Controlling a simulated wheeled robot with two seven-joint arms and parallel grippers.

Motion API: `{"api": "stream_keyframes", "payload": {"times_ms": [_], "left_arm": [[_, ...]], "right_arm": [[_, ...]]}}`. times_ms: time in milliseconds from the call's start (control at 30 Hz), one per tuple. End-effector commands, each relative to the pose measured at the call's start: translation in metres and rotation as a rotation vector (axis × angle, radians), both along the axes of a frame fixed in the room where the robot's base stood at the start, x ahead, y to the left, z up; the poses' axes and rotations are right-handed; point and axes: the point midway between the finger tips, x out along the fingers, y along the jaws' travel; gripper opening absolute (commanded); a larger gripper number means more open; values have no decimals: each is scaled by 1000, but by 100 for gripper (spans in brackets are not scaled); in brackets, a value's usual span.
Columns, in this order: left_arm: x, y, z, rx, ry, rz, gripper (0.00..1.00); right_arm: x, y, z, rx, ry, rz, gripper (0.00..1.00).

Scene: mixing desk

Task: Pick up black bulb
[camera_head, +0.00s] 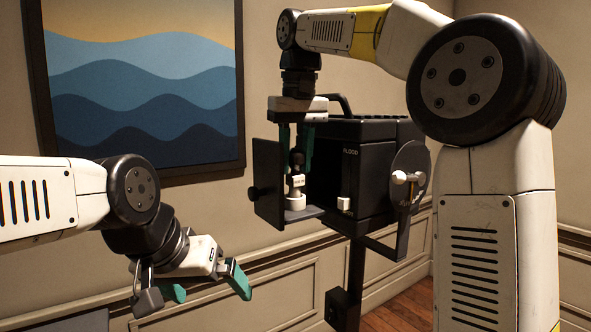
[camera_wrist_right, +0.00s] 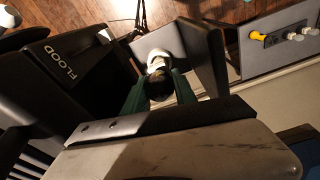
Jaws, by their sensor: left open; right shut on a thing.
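A small bulb shows between the fingers of my right gripper (camera_head: 298,160). In the head view the bulb (camera_head: 296,188) looks grey and white, upright above a dark ledge of the lamp housing. In the right wrist view the bulb (camera_wrist_right: 158,84) shows a black part between the teal fingers and a pale part beyond. My right gripper is shut on it. I cannot tell whether its lower end touches the ledge. My left gripper (camera_head: 207,288) is open and empty, low at the left, well away from the lamp.
The black lamp housing (camera_head: 350,170), marked FLOOD, stands on a post (camera_head: 354,275). An upright dark panel (camera_head: 268,180) flanks the bulb at left. The right wrist view shows a grey surface (camera_wrist_right: 285,65) with yellow and white items.

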Motion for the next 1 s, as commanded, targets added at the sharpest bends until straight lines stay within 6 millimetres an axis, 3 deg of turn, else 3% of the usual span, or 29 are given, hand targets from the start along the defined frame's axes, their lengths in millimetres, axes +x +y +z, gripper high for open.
{"api": "stream_keyframes", "payload": {"times_ms": [400,1000], "left_arm": [[0,0,0,0,0,0,100],[0,0,0,0,0,0,100]], "right_arm": [[1,1,57,3,-1,0,0],[1,0,78,0,-1,0,0]]}}
